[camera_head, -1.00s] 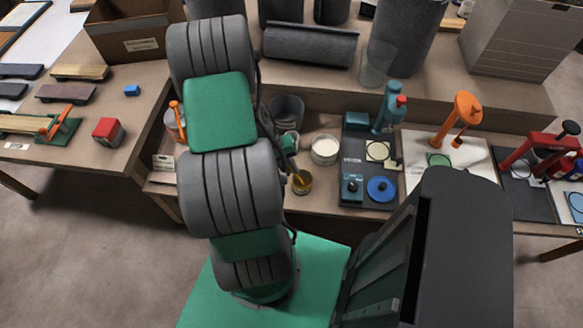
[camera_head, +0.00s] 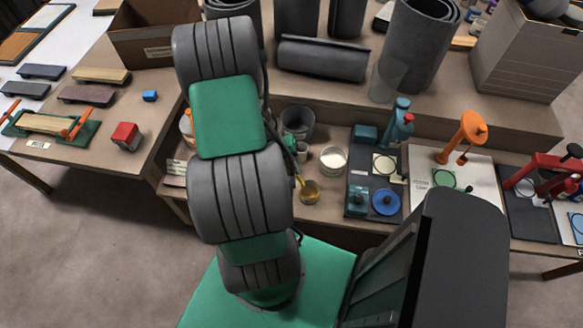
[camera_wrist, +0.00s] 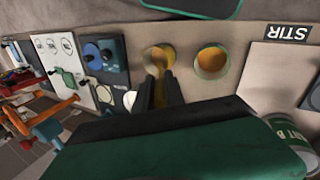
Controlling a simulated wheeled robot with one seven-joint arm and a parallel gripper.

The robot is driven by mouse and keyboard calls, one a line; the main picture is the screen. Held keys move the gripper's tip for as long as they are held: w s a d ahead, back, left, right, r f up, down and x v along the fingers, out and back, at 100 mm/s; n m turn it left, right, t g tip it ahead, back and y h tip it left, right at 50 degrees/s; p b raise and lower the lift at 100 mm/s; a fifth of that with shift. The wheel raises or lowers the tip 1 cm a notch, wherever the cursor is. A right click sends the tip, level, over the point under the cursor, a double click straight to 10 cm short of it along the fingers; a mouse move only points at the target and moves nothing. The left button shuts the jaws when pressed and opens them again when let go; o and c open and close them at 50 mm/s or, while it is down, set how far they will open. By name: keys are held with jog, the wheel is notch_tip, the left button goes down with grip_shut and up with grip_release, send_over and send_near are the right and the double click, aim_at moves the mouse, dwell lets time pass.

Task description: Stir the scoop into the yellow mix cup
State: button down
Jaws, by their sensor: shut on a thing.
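My gripper (camera_wrist: 160,93) is shut on the scoop (camera_wrist: 158,66), a thin yellow handle between the dark fingers. The scoop's far end is at the mouth of a cup with yellow in it, the yellow mix cup (camera_wrist: 158,52); how deep it reaches is hidden. In the head view, the yellow mix cup (camera_head: 310,193) stands upright on the bench just right of my arm, with the scoop (camera_head: 299,181) slanting down to it from the upper left. My arm hides most of the gripper there.
A second cup with orange-yellow contents (camera_wrist: 211,64) stands beside it in the wrist view, near a STIR label (camera_wrist: 288,33). A tub of white material (camera_head: 333,160) and a dark board with a blue disc (camera_head: 386,202) are to the right. A grey bucket (camera_head: 297,122) stands behind.

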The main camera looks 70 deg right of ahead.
notch_tip(320, 180, up, 5)
jog(key=p, duration=0.4)
jog(key=shift+r, duration=0.1)
